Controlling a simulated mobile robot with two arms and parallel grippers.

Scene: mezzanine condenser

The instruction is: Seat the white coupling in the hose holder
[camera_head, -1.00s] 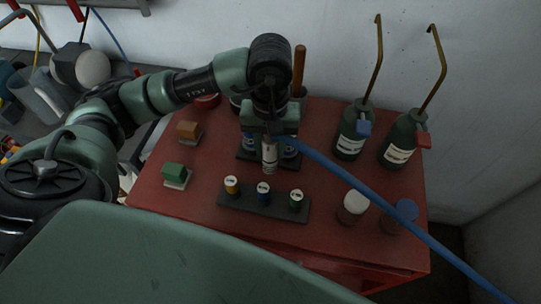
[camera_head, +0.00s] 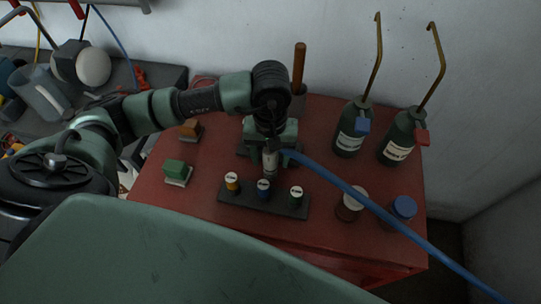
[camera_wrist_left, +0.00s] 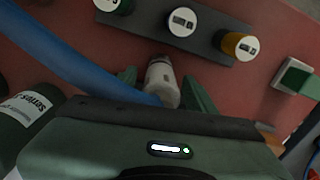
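My left gripper (camera_head: 271,146) is shut on the white coupling (camera_head: 270,162), at the end of a blue hose (camera_head: 345,186). The coupling points down, just behind a dark rack (camera_head: 264,198) with yellow, blue and green capped cylinders. In the left wrist view, the white coupling (camera_wrist_left: 161,78) shows between the two green fingers (camera_wrist_left: 162,90). My right gripper is not in view.
The red table (camera_head: 225,226) also bears an orange block (camera_head: 190,128), a green block (camera_head: 175,168), two dark bottles with bent brass tubes (camera_head: 352,128) (camera_head: 402,140), a white-lidded jar (camera_head: 350,206) and a blue-lidded jar (camera_head: 403,209). The hose crosses above the right side.

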